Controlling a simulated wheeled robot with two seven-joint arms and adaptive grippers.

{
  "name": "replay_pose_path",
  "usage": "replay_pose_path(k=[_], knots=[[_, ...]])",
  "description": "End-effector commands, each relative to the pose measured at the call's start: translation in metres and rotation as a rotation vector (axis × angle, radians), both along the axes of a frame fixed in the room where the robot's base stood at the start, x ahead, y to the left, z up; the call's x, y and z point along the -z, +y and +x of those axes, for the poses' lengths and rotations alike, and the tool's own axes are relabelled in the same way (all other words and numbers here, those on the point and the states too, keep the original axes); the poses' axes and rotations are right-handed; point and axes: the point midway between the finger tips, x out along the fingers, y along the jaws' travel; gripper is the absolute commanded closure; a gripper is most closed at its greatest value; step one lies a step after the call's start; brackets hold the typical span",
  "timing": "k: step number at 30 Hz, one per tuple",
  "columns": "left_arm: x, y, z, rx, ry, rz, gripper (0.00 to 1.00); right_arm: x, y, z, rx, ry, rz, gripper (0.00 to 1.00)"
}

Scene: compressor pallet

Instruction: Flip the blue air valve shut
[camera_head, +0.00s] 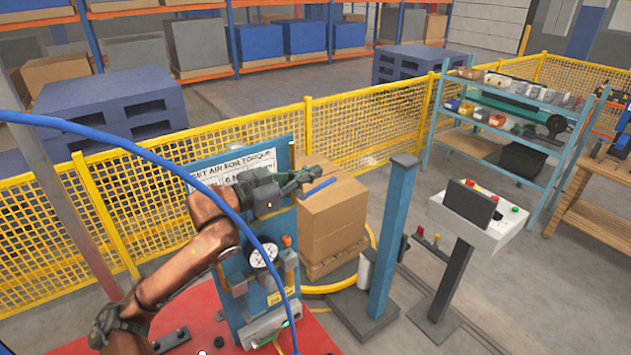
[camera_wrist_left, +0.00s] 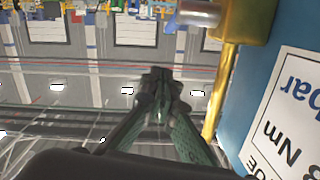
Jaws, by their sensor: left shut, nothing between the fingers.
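The blue valve lever (camera_head: 319,188) sticks out to the right beside the upper part of the blue air panel (camera_head: 228,290). My left gripper (camera_head: 306,176) is shut and empty, just above and left of the lever in the head view. I cannot tell whether it touches the lever. In the left wrist view the shut fingertips (camera_wrist_left: 160,78) point away from the camera. A brass fitting (camera_wrist_left: 228,18) with a pipe stands to their right, in front of the panel. My right gripper is not in view.
A white torque sign (camera_head: 238,170) is on the panel, partly behind my left arm. A round gauge (camera_head: 263,255) sits lower down. A cardboard box (camera_head: 333,222) stands behind the panel. A blue hose (camera_head: 110,140) arcs across the foreground. A blue post (camera_head: 390,240) stands to the right.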

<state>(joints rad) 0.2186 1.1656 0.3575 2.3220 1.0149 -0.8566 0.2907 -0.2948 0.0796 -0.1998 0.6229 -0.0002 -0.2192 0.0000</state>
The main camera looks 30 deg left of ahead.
Motion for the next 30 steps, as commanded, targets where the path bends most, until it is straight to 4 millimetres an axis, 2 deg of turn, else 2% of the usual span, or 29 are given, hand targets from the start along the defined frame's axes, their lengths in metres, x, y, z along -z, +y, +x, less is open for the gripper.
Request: replay_pose_path(k=[2, 3, 6, 12, 25, 30], knots=[[-0.001, -0.005, 0.012, 0.002, -0.001, -0.001, 1.00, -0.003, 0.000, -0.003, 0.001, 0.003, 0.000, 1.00], [0.006, -0.004, 0.014, 0.001, 0.002, -0.002, 1.00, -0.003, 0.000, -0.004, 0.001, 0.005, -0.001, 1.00], [0.021, -0.002, 0.016, 0.002, 0.003, -0.003, 1.00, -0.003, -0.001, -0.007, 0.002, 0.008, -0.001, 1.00], [0.037, 0.000, 0.020, 0.001, 0.001, -0.001, 1.00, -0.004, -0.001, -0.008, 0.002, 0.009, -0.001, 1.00], [0.040, 0.000, 0.020, 0.001, 0.001, 0.003, 1.00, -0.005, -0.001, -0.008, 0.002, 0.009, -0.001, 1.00], [0.040, 0.000, 0.022, 0.001, 0.039, 0.018, 1.00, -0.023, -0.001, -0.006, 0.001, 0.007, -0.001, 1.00]])
